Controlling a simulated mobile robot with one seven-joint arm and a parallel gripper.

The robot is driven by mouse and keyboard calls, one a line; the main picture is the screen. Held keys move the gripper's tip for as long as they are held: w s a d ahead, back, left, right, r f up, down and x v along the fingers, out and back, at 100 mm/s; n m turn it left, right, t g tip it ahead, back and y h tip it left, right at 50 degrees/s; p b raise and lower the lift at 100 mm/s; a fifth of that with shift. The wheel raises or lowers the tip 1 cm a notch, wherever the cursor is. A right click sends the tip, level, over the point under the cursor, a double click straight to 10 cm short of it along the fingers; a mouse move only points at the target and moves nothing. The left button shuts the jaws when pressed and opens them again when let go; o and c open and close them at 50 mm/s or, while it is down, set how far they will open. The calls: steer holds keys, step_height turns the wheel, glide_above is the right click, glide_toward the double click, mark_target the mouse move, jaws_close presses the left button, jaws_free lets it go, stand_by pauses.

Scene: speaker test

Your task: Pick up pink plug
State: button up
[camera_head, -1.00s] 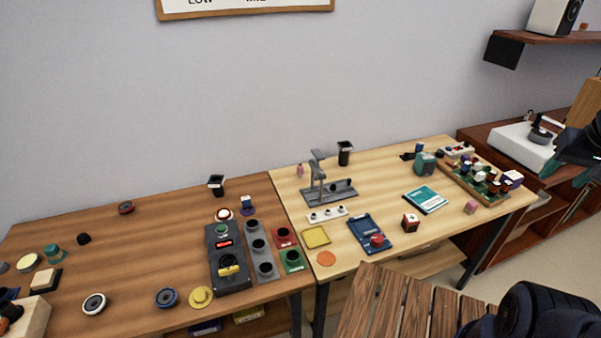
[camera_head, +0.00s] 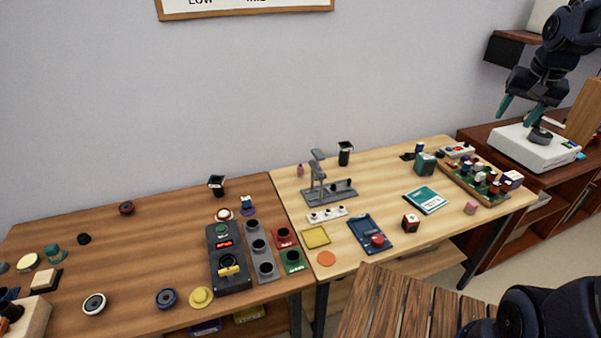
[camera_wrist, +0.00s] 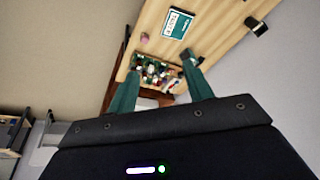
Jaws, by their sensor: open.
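A small pink plug-like piece (camera_head: 470,207) stands on the front right of the light wooden table (camera_head: 395,185). It also shows in the wrist view (camera_wrist: 144,38), beyond the fingertips and left of the teal booklet. A second small pink object (camera_head: 300,170) stands at the back left of the same table; I cannot tell which is the plug. My gripper (camera_head: 520,110) is open and empty, with teal fingers pointing down, high at the right over the white device. In the wrist view my gripper (camera_wrist: 160,66) spreads its fingers either side of the crowded tray.
A tray of several coloured pieces (camera_head: 505,194) stands at the table's right end, close to the front pink piece. A teal booklet (camera_head: 425,199) and a red-and-black cube (camera_head: 411,222) lie to its left. A white device (camera_head: 520,150) stands on the right cabinet.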

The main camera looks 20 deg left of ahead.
steer(key=w+a+f+g, duration=0.1)
steer(key=w+a+f, duration=0.2)
steer(key=w+a, duration=0.5)
steer(key=w+a+f+m, duration=0.1)
steer(key=w+a+f, duration=0.25)
steer(key=a, duration=0.85)
steer(key=w+a+f+g, duration=0.1)
steer(key=w+a+f, duration=0.2)
steer(key=w+a, duration=0.55)
steer(key=m+g, duration=0.1)
glide_above(300, 166)
steer(key=shift+h, duration=0.4)
step_height(300, 166, down, 25)
steer(key=shift+d+f, duration=0.1)
steer(key=shift+f, duration=0.05)
steer(key=shift+s+a+f, duration=0.1)
steer(key=shift+a+f, duration=0.1)
steer(key=shift+f, duration=0.3)
steer(key=f, duration=1)
steer(key=shift+d+f, duration=0.15)
steer(key=shift+d, duration=0.05)
steer(key=c, duration=1.1)
steer(key=shift+o, duration=0.2)
